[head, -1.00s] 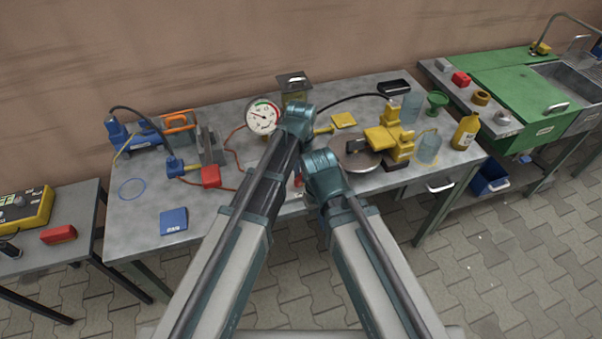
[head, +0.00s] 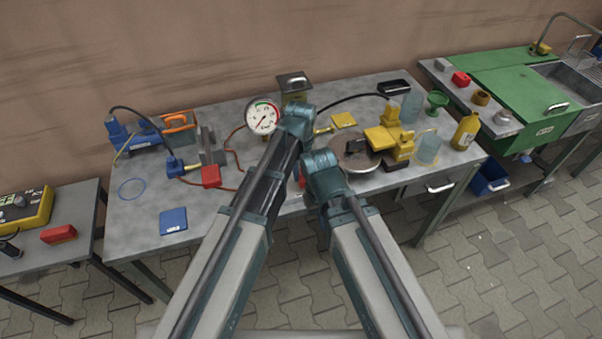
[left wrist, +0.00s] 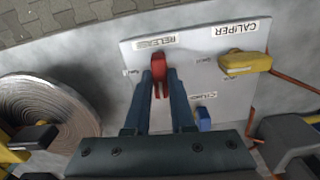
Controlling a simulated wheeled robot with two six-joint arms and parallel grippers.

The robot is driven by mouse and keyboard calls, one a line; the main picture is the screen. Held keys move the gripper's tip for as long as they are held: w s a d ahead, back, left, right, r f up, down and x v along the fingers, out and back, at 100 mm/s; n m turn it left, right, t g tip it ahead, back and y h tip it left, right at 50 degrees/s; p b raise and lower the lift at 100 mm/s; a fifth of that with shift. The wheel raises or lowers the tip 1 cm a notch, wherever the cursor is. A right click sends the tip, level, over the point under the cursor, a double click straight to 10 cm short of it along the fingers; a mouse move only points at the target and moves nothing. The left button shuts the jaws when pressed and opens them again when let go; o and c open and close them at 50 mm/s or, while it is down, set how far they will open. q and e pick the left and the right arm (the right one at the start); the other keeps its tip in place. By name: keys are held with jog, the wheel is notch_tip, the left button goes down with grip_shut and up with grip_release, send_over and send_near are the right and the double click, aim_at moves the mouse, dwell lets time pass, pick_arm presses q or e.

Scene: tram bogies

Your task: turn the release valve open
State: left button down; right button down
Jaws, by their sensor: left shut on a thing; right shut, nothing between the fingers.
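The release valve has a red handle (left wrist: 159,66) on a pale panel (left wrist: 135,52), beside a label that reads as release. In the left wrist view, my left gripper (left wrist: 160,85) is shut on this handle, with one dark finger at each side. The handle points up and down in that picture. A yellow caliper handle (left wrist: 244,63) and a blue handle (left wrist: 204,119) are on the same panel, apart from the fingers. A round pressure gauge (head: 263,117) shows behind my left arm in the head view. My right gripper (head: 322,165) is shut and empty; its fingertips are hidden.
The grey workbench (head: 250,195) holds a round metal disc (head: 356,166), yellow parts (head: 383,137) and a grey clamp-like block (head: 211,145) with hoses. A blue pad (head: 173,220) lies at the front left. A yellow bottle (head: 466,131) stands at the right.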

aim_at(301, 175)
pick_arm(q)
jog(key=shift+n, duration=0.6)
jog(key=c, duration=0.8)
grip_release()
jog(key=shift+o, duration=0.2)
notch_tip(301, 175, up, 14)
jog(key=p, duration=1.3)
jog(key=shift+p, duration=0.4)
jog(key=shift+f, duration=0.15)
